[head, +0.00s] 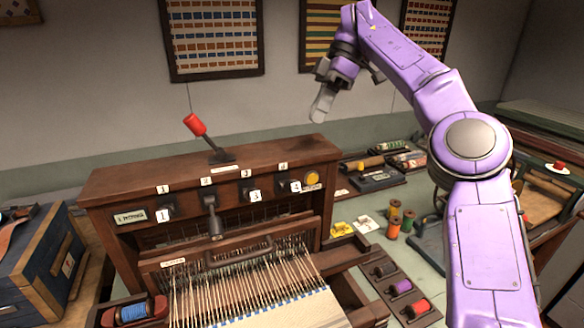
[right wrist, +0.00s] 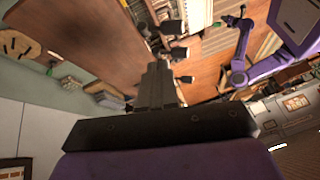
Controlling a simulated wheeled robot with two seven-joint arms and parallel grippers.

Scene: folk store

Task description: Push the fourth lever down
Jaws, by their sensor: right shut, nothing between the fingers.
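The wooden loom box (head: 125,186) has a row of levers numbered 1 to 4 along its front. The fourth lever (head: 283,186) is at the right end, by the white tags marked 4. The second lever (head: 214,225) hangs down with its dark knob low. The first (head: 163,213) and third (head: 254,196) levers sit higher, like the fourth. My right gripper (head: 322,105) is shut and empty, in the air above and behind the box's right end, apart from every lever. Its closed fingers show in the right wrist view (right wrist: 158,80), with dark knobs beyond. My left gripper is not seen in the head view.
A red-handled lever (head: 196,125) stands tilted on the box top. Warp threads (head: 245,280) stretch in front. Spools (head: 400,287) lie in a tray at the right. A yellow round button (head: 312,177) is right of the fourth lever.

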